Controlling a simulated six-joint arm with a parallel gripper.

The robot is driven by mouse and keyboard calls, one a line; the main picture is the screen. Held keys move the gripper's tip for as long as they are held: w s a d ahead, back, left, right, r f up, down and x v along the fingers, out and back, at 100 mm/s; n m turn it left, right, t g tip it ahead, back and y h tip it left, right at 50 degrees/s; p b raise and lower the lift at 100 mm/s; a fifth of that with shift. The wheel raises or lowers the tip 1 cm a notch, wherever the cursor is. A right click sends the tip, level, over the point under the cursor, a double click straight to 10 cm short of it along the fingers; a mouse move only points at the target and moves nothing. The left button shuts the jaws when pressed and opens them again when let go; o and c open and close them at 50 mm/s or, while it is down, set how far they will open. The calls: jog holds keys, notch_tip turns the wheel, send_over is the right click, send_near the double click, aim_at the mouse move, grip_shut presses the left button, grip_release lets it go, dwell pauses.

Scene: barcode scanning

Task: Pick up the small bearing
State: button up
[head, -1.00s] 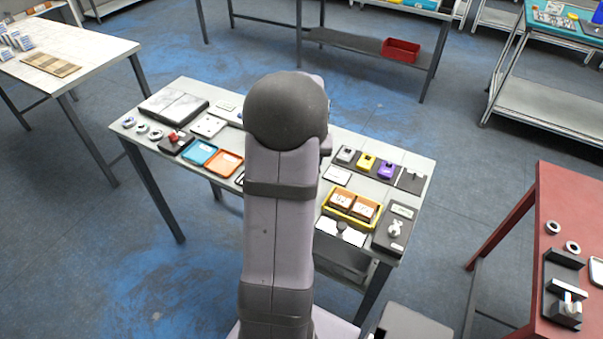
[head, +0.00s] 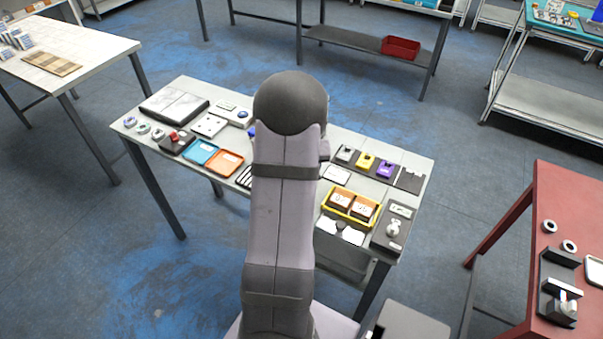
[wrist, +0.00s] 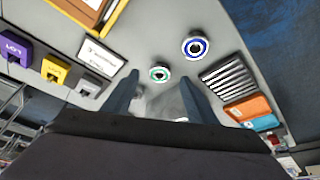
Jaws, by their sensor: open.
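In the wrist view two ring-shaped bearings lie on the grey table top. The smaller-looking one, with a green ring (wrist: 159,73), sits just beyond the gap between my fingertips. A larger-looking bearing with a blue ring (wrist: 195,46) lies to its upper right, apart from it. My gripper (wrist: 160,90) is open, with one dark finger on each side of the gap. A pale blurred shape shows between the fingers, and I cannot tell what it is. In the head view my arm hides the gripper and the green-ringed bearing.
A slotted dark rack (wrist: 229,76) and an orange tray (wrist: 247,107) lie right of the bearings. A white label card (wrist: 101,57) and yellow block (wrist: 56,70) lie left. A yellow-rimmed bin (head: 327,205) is right of my arm. Several bearings (head: 143,128) sit at the table's left end.

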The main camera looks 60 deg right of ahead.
jog(key=shift+p+x, duration=0.3)
jog(key=shift+x, duration=1.3)
jog(key=c, duration=1.2)
jog(key=shift+o, duration=0.2)
notch_tip(320, 180, up, 10)
jog(key=b, duration=0.2)
